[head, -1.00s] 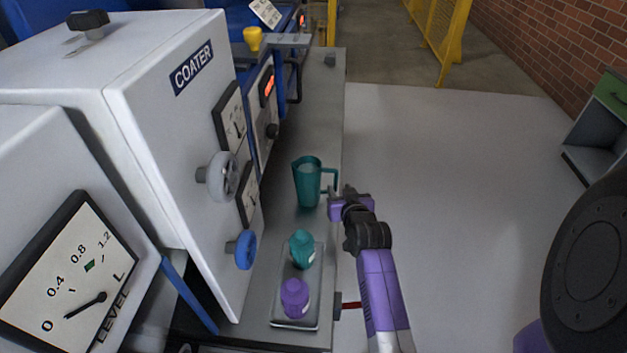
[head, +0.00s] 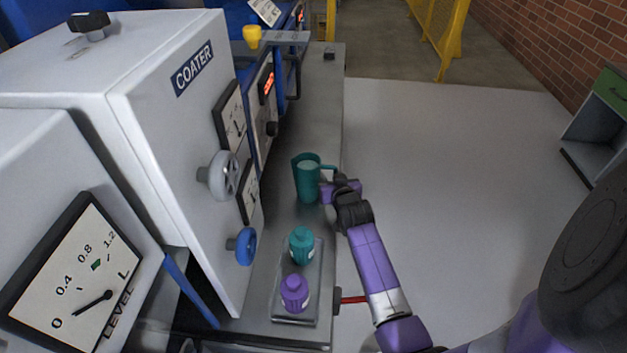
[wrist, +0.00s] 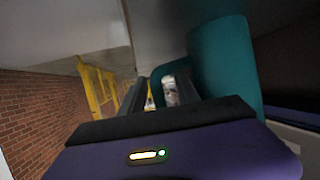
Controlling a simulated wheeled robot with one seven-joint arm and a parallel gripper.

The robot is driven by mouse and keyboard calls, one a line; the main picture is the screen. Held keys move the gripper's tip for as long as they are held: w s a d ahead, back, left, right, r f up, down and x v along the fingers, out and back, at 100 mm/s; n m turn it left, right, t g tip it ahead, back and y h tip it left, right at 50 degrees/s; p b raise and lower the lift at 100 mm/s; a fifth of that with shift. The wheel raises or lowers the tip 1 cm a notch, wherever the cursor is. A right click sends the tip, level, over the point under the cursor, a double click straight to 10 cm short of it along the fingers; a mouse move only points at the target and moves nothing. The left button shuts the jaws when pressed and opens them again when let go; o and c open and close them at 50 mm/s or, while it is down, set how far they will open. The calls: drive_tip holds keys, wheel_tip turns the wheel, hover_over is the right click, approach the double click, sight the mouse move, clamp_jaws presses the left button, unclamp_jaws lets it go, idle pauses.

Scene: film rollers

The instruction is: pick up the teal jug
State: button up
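The teal jug (head: 306,182) stands upright on the grey bench top, with its handle on the right side. It fills the upper right of the wrist view (wrist: 226,62), very close to the fingers. My gripper (head: 326,192) is at the handle side of the jug, low beside the handle. In the wrist view my gripper's two dark fingers (wrist: 160,92) stand apart with a gap between them. A bit of teal shows at the fingertips, but I cannot tell whether the handle lies fully between them.
A tray (head: 296,320) on the bench (head: 318,110) holds a teal bottle (head: 302,247) and a purple bottle (head: 294,293). The white coater cabinet (head: 160,130) with a grey handwheel (head: 222,176) and a blue handwheel (head: 244,246) stands left. Open floor lies right of the bench.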

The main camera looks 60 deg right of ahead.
clamp_jaws()
idle(1.3)
